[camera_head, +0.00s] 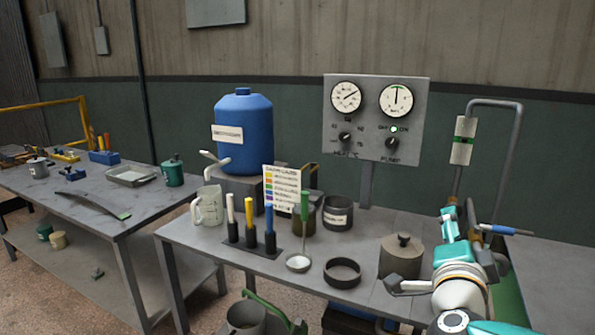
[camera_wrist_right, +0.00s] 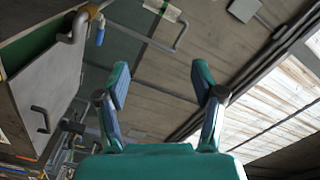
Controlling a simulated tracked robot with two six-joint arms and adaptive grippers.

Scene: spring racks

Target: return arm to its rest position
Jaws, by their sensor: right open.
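My right gripper (camera_head: 456,222) is raised at the right of the head view, in front of the right end of the workbench. In the right wrist view its two teal fingers (camera_wrist_right: 161,82) stand wide apart with nothing between them. They point toward the wall and roof, clear of any object. In the head view the gripper overlaps the pipe and the bench's right end, hiding part of them. My left gripper is not in view.
The near workbench (camera_head: 205,262) holds a blue drum (camera_head: 244,130), a lidded grey pot (camera_head: 401,257), a black ring (camera_head: 342,272) and a rack of coloured-handled tools. A gauge panel (camera_head: 375,118) stands behind. A bent pipe (camera_head: 516,130) rises near my right gripper.

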